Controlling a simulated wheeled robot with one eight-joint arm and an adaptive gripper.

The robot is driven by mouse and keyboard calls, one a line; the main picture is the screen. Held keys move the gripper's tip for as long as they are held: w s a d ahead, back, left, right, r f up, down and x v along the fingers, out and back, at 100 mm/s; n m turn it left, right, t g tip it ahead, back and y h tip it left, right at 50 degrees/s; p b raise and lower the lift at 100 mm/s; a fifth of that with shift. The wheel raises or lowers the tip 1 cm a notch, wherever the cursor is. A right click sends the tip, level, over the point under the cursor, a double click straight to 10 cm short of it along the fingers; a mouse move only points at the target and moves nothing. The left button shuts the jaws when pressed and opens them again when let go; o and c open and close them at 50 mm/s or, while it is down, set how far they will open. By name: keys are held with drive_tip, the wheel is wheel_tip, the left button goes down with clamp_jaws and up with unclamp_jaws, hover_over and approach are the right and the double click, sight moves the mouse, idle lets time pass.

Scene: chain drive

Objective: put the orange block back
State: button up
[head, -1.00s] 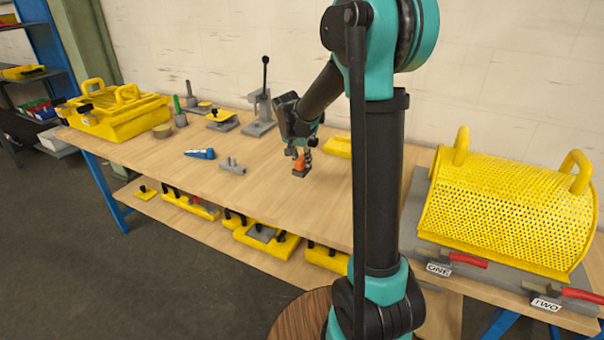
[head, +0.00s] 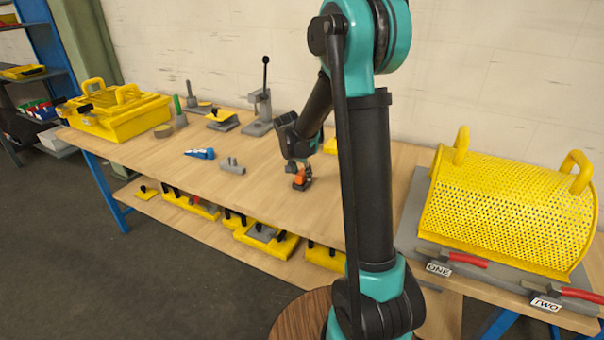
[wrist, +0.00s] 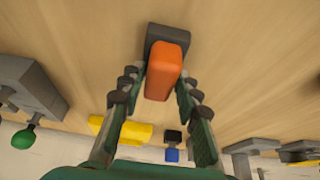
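The orange block (head: 299,178) has a dark grey foot and is over the bare middle of the wooden bench. In the wrist view, the orange block (wrist: 163,72) is between my fingertips, with its dark foot beyond them. My gripper (head: 299,170) points down and its fingers close on the block from both sides; it also shows in the wrist view (wrist: 160,84). The block is low over the bench top. I cannot tell whether its foot touches the wood.
A blue wedge (head: 200,153) and a grey pipe piece (head: 232,166) lie left of my gripper. A yellow case (head: 118,112) stands at the far left, a toggle clamp (head: 261,112) behind. A perforated yellow guard (head: 508,212) stands right.

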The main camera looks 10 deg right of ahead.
drive_tip(key=shift+o, duration=1.2)
drive_tip(key=shift+r, duration=0.1)
drive_tip(key=v, duration=1.2)
drive_tip(key=s+d+f+n+y, duration=0.1)
drive_tip(key=s+f, duration=0.3)
drive_tip(key=s, duration=0.5)
drive_tip(key=s+d+f+n+y, duration=0.1)
drive_tip(key=s+d+f+n, duration=0.2)
drive_tip(key=s, duration=0.5)
drive_tip(key=s+d+f+n, duration=0.2)
drive_tip(key=s+f, duration=0.3)
drive_tip(key=s, duration=0.4)
drive_tip(key=shift+s+d+n+y, duration=0.3)
drive_tip(key=shift+d+n+y, duration=0.1)
drive_tip(key=shift+n, duration=0.2)
